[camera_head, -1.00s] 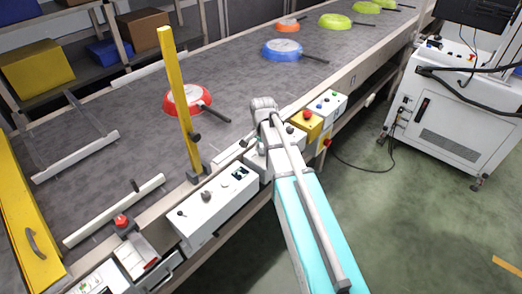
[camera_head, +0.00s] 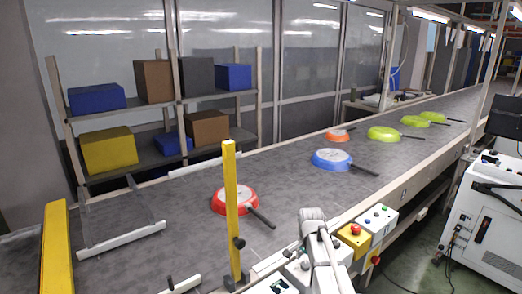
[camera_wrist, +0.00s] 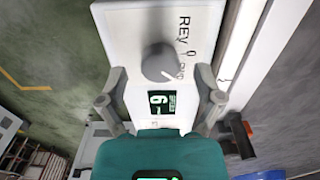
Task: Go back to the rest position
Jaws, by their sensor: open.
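My gripper (camera_wrist: 162,108) is open in the wrist view, one finger on each side and nothing between the tips. Past the fingers is a white control box (camera_wrist: 125,42) with a grey knob (camera_wrist: 160,62) marked REV and 0. The fingers appear apart from the knob; the exact gap cannot be told. In the head view my grey arm (camera_head: 318,240) reaches up from the bottom edge, in front of the conveyor's side, and the gripper itself cannot be made out.
The grey conveyor (camera_head: 290,195) carries a red pan (camera_head: 228,203), a blue pan (camera_head: 330,160), an orange pan (camera_head: 337,134) and several green pans (camera_head: 383,132). A yellow post (camera_head: 231,210) stands at its near edge. Shelves with boxes (camera_head: 108,150) are behind; a white cabinet (camera_head: 490,225) is at right.

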